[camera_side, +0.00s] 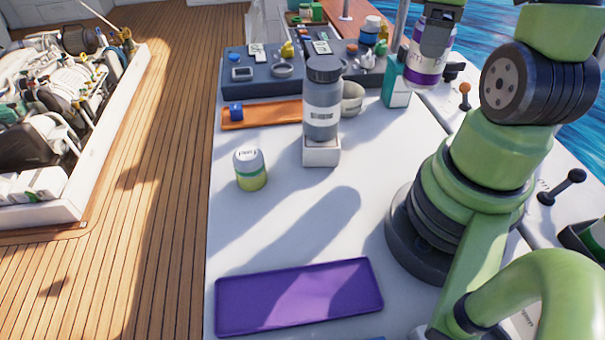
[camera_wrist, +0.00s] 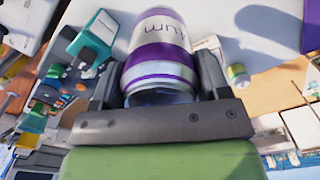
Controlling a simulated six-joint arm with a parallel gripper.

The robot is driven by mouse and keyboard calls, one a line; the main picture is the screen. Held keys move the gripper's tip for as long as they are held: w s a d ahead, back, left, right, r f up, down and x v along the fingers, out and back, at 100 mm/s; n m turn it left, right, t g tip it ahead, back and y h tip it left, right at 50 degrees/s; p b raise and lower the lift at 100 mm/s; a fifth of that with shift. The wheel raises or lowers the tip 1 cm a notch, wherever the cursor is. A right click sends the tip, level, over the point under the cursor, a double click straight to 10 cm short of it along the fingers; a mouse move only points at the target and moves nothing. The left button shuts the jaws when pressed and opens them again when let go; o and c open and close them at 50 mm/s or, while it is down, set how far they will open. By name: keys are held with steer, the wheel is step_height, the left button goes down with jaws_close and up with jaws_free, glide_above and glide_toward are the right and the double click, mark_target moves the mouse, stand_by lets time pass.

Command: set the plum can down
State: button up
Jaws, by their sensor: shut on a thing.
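The plum can (camera_side: 426,66) is white with a purple band and hangs at the upper right of the side view. My gripper (camera_side: 437,28) is shut on it from above, and the can appears to be held in the air. In the wrist view the can (camera_wrist: 160,52) fills the middle between the two fingers of my gripper (camera_wrist: 157,78), with part of its lettering showing. A purple tray (camera_side: 300,298) lies empty at the near end of the white worktop (camera_side: 260,225), far from the can.
A grey bottle (camera_side: 322,110) stands on a small white block (camera_side: 321,152). An orange tray (camera_side: 262,114) and a teal-and-white box (camera_side: 396,88) are behind. The worktop between jar and purple tray is clear.

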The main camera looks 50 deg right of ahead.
step_height(320, 180, up, 8)
steer(key=shift+r, duration=0.1)
steer(key=w+a+n, duration=0.8)
steer(key=a+n, duration=0.4)
steer(key=n, duration=0.1)
steer(key=s+a+n, duration=0.2)
steer(key=a+n, duration=1.4)
steer(key=a, duration=0.3)
steer(key=shift+s+f, duration=0.15)
steer(key=shift+f, duration=10.6)
steer(key=shift+f, duration=0.1)
